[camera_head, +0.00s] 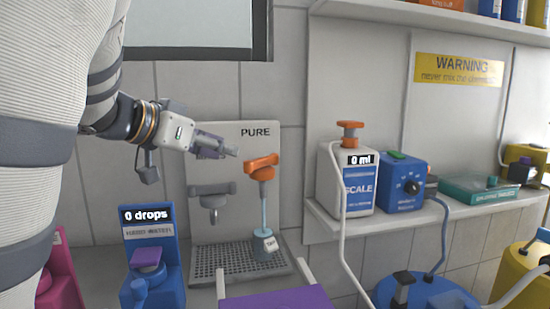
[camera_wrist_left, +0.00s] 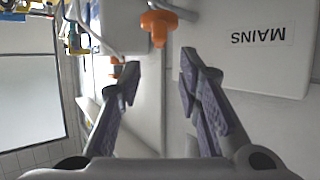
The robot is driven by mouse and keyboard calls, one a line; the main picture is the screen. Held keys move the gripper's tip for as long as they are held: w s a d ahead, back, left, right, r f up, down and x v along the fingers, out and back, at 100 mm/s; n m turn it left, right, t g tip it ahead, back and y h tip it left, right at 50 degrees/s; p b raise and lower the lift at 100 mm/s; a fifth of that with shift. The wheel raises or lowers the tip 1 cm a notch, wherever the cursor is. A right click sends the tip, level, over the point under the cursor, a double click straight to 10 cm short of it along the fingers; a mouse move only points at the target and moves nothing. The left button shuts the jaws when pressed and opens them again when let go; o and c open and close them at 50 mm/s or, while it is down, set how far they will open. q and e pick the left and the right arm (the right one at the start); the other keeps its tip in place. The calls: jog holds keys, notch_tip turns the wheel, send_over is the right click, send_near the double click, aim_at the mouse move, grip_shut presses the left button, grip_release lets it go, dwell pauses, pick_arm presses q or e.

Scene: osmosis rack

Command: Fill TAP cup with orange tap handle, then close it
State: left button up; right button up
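The orange tap handle (camera_head: 262,166) sits on the right tap of a white panel marked PURE (camera_head: 255,132). A light blue stream (camera_head: 263,208) runs from this tap down to the small cup labelled TAP (camera_head: 265,243) on the drip grate (camera_head: 222,262). The cup's fill level cannot be made out. My left gripper (camera_head: 232,153) is just left of the orange handle and apart from it. In the left wrist view its fingers (camera_wrist_left: 160,70) are spread with nothing between them. My right gripper is not in view.
A grey tap (camera_head: 212,196) is left of the orange one. A blue drop counter (camera_head: 150,255) reads 0 drops. A MAINS label (camera_wrist_left: 263,34) shows upside down in the wrist view.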

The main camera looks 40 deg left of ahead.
aim_at(258, 159)
pick_arm(q)
jog(key=b+x, duration=0.1)
jog(key=x, duration=1.1)
jog(key=shift+d+f, duration=0.1)
jog(key=shift+f, duration=0.05)
